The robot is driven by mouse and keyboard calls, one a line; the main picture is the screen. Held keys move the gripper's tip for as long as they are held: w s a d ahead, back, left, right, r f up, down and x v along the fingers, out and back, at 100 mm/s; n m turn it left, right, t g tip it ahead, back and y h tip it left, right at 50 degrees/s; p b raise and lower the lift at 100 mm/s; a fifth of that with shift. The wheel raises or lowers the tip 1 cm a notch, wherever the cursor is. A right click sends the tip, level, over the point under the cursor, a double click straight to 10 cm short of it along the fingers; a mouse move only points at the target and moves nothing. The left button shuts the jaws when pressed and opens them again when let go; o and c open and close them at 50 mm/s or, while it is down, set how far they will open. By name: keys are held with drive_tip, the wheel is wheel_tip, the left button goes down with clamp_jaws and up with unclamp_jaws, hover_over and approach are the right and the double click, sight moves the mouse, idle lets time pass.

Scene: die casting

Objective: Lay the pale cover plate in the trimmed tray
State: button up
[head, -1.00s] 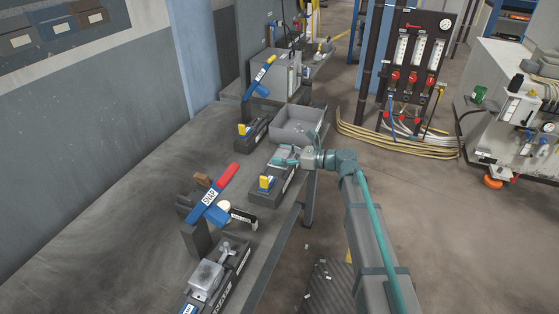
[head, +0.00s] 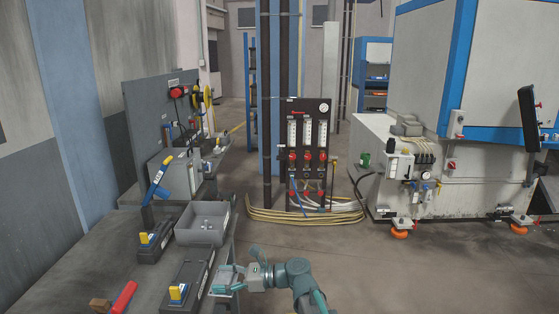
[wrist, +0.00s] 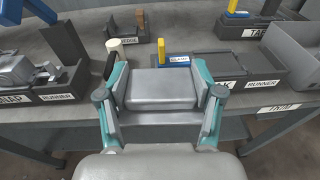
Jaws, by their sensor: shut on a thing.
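My gripper (wrist: 160,98) is shut on a smooth pale grey plate (wrist: 160,85), gripped by its two sides between the teal fingers; by its look it is the pale cover plate. In the head view my gripper (head: 236,277) holds the plate (head: 224,282) at the bench's right edge, beside a dark fixture. A grey open tray (head: 187,235) with small pale pieces inside stands behind on the bench. Part of a grey tray (wrist: 300,58) shows at the wrist view's right edge, above a bench label reading TRIM. I cannot tell for sure that this is the trimmed tray.
A dark fixture with a yellow clamp (head: 177,292) stands left of my gripper; another (head: 143,240) is behind it. A red handle (head: 125,297) lies front left. In the wrist view, a silvery casting (wrist: 22,72) sits in a fixture at left. Open floor lies right of the bench.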

drive_tip(key=s+d+f+m+t+h, duration=0.1)
drive_tip(key=d+f+m+t, duration=0.15)
drive_tip(key=d, duration=0.85)
drive_tip(key=s+d+f+m+t+h, duration=0.1)
drive_tip(key=s+d+f+m+t, duration=0.15)
drive_tip(key=d, duration=0.85)
drive_tip(key=s+d+f+m+t+h, duration=0.1)
drive_tip(key=d+f+t, duration=0.2)
drive_tip(key=d, duration=0.9)
drive_tip(key=w+a+r+n+g+y, duration=0.1)
drive_tip(key=w+a+r+n+g, duration=0.1)
drive_tip(key=a, duration=1.2)
drive_tip(key=w+a+r+n+g+y, duration=0.1)
drive_tip(key=a+r+g, duration=0.3)
drive_tip(key=a, duration=1)
drive_tip(key=w+a+r+n+g+y, duration=0.1)
drive_tip(key=w+a+r+n+g, duration=0.1)
drive_tip(key=a, duration=1.2)
wheel_tip(320, 180, up, 3)
drive_tip(key=shift+w+a+r+n+g, duration=0.1)
drive_tip(key=shift+w+a+n+g, duration=0.3)
drive_tip(key=shift+w+n, duration=0.55)
